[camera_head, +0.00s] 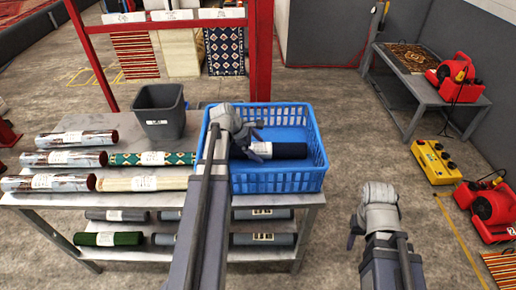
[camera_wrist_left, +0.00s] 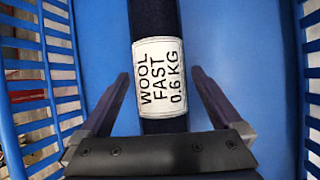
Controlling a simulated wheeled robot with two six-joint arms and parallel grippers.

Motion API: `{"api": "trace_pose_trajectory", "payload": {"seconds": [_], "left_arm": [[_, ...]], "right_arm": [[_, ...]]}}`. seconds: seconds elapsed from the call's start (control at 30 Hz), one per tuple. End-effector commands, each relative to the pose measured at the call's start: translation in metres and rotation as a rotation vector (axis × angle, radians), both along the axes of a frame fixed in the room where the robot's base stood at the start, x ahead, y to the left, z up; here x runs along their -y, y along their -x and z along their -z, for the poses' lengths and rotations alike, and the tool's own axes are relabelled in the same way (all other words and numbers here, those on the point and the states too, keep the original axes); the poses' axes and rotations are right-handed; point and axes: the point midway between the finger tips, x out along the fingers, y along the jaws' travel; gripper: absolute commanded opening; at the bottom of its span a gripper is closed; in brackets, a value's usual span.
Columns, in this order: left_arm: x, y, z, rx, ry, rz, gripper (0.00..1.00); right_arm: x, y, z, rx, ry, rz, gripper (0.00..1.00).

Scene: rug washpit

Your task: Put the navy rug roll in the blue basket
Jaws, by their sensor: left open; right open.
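The navy rug roll (camera_head: 288,150) lies inside the blue basket (camera_head: 276,183), on its floor. My left gripper (camera_head: 256,142) is open inside the basket. In the left wrist view its fingers (camera_wrist_left: 160,88) stand on either side of the roll, with a gap on each side. The left gripper hides the roll's left end in the head view. My right gripper (camera_head: 377,222) is open and empty, over the floor right of the bench.
The basket stands on a metal bench (camera_head: 180,200) beside a grey bin (camera_head: 160,110). Several other rolls, including a green patterned roll (camera_head: 150,159), lie left of it. More rolls, one dark green (camera_head: 108,239), lie on the lower shelf. A red post (camera_head: 260,60) rises behind the basket.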

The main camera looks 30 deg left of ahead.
Motion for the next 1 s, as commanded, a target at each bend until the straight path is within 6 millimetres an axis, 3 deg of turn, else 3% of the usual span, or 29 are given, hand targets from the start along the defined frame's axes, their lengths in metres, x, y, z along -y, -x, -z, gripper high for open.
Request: {"api": "trace_pose_trajectory", "payload": {"seconds": [0.17,0.7,1.0], "left_arm": [[-0.001,0.002,-0.008,0.000,0.000,-0.001,1.00],[-0.027,0.038,-0.085,0.000,0.001,-0.002,1.00],[-0.036,0.050,-0.103,0.000,0.000,-0.001,1.00]], "right_arm": [[0.000,0.000,-0.008,0.000,0.000,0.000,0.50],[0.000,0.000,-0.085,0.000,0.000,0.001,0.50],[0.000,0.000,-0.103,0.000,0.000,0.001,0.50]]}}
